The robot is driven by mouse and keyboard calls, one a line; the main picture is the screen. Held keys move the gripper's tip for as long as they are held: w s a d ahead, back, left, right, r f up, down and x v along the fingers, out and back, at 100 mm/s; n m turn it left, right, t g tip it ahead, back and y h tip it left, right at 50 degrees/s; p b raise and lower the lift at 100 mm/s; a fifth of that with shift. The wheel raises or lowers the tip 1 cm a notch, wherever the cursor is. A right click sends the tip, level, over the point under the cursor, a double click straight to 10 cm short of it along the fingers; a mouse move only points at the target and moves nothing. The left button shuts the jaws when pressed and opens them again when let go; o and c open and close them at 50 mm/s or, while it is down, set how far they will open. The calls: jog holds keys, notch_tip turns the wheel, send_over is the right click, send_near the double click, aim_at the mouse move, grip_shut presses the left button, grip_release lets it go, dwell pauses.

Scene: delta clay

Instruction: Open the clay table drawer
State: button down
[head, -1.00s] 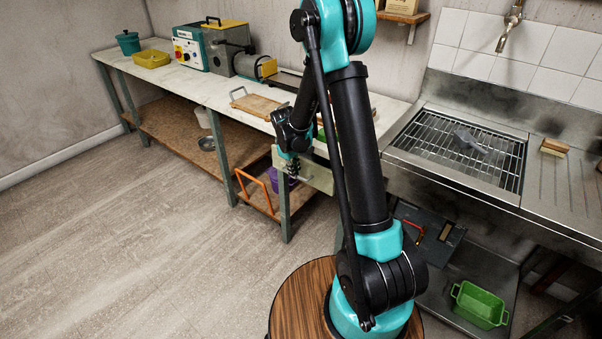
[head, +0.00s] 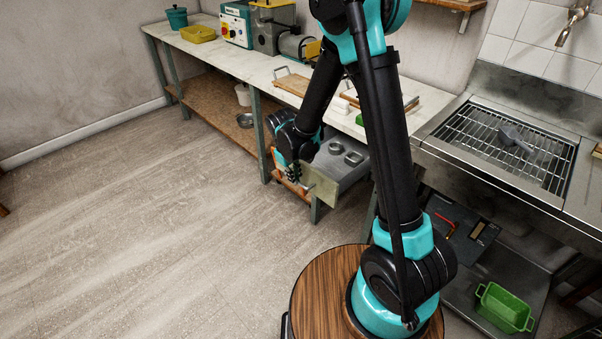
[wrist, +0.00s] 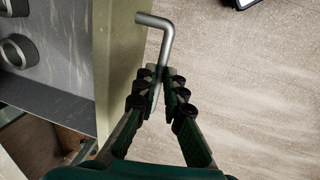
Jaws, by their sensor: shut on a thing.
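The clay table (head: 230,62) is a long, pale-topped bench along the wall. Its drawer (head: 352,166) stands pulled out under the top in the head view, grey inside, with round metal rings in it. The drawer's pale front panel (head: 320,188) faces the floor side; its edge also shows in the wrist view (wrist: 118,70). A bent metal bar handle (wrist: 166,40) sticks out from the front. My gripper (wrist: 160,85) is shut on the handle, fingers on both sides of the bar. In the head view my gripper (head: 293,174) is at the drawer front.
A steel sink with a rack (head: 505,147) stands at the right, with a green basin (head: 503,307) below it. Boards (head: 292,82) lie on the table top. The floor (head: 150,230) at the left is clear.

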jog(key=shift+a, duration=0.15)
jog(key=c, duration=1.9)
grip_release()
jog(key=shift+s+r, duration=0.1)
jog(key=r, duration=0.4)
jog(key=s+a+r, duration=0.1)
jog(key=r, duration=0.6)
jog(key=shift+s+a+r, duration=0.3)
jog(key=s+d+m+t, duration=0.1)
jog(key=s+d+m, duration=0.2)
jog(key=s+d, duration=0.2)
jog(key=s+d+f+m+y, duration=0.1)
jog(key=s+d+m, duration=0.2)
jog(key=d, duration=0.8)
jog(key=s+d+f+m+t, duration=0.1)
jog(key=s+d+m, duration=0.2)
jog(key=s+d, duration=0.4)
jog(key=shift+s+d+t+y, duration=0.3)
jog(key=shift+d, duration=0.15)
